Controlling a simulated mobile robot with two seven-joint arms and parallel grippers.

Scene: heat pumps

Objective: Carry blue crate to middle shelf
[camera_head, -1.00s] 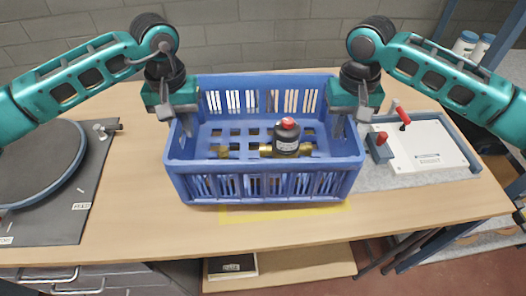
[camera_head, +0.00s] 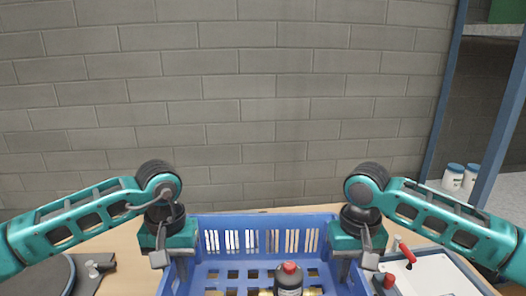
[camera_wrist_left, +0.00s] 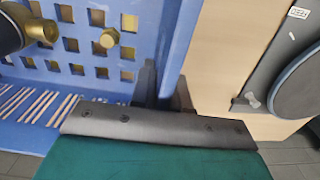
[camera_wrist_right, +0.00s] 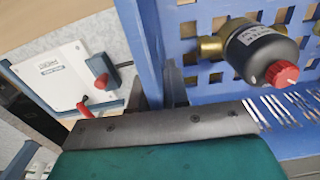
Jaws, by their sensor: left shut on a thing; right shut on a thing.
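The blue crate (camera_head: 290,221) is at the bottom centre of the head view, its front cut off by the frame. My left gripper (camera_head: 174,268) is shut on the crate's left side wall. My right gripper (camera_head: 346,268) is shut on its right side wall. I cannot tell whether the crate touches the table. A blue-framed shelf rack (camera_head: 501,120) stands at the right; I cannot tell which board is the middle one.
The wooden table (camera_head: 122,242) is under the crate. A round dark plate (camera_wrist_left: 300,85) is on the left, a white panel with a red lever (camera_wrist_right: 62,75) on the right. White jars with blue lids (camera_head: 453,179) stand at the rack. A brick wall (camera_head: 240,110) is behind.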

